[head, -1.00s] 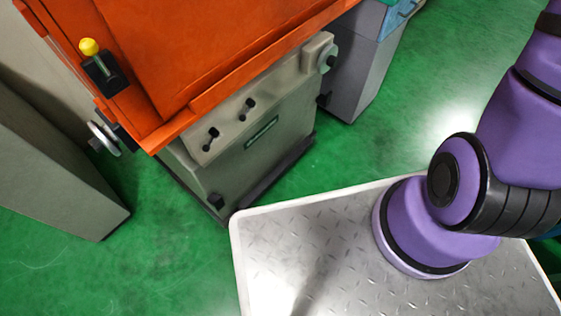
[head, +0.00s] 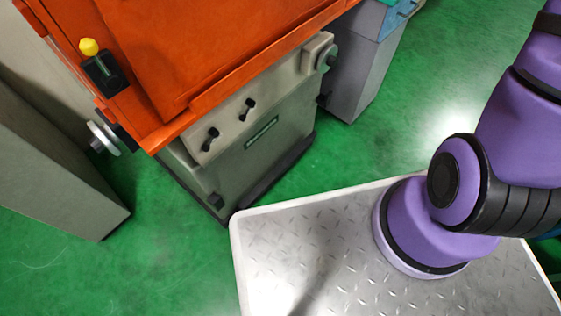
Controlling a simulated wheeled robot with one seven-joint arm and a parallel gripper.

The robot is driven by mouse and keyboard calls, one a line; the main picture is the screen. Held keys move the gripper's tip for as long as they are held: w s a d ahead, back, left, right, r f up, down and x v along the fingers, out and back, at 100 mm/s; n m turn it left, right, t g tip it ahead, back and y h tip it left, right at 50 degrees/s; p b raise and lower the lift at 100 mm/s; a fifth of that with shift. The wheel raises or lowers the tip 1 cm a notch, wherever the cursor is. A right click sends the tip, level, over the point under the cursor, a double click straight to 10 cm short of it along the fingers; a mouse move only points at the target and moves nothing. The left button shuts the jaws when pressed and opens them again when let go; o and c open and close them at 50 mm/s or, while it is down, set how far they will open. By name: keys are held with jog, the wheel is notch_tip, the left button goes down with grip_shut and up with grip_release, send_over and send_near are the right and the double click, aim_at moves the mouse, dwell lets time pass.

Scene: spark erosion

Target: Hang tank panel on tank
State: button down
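The orange tank (head: 245,85) sits on the grey machine at the upper left, cut off by the top of the head view. A flat orange face (head: 200,45) shows within its raised rim; I cannot tell whether this is the tank panel or part of the tank. No separate panel is clearly visible. My gripper is out of view, so what it holds cannot be seen. Only my purple and black arm shows at the right.
The grey machine base (head: 250,150) has black knobs and a round fitting. A yellow knob (head: 89,46) and a handwheel (head: 105,137) stick out at the tank's left corner. A grey cabinet (head: 365,75) stands behind. Green floor (head: 160,260) is clear in front.

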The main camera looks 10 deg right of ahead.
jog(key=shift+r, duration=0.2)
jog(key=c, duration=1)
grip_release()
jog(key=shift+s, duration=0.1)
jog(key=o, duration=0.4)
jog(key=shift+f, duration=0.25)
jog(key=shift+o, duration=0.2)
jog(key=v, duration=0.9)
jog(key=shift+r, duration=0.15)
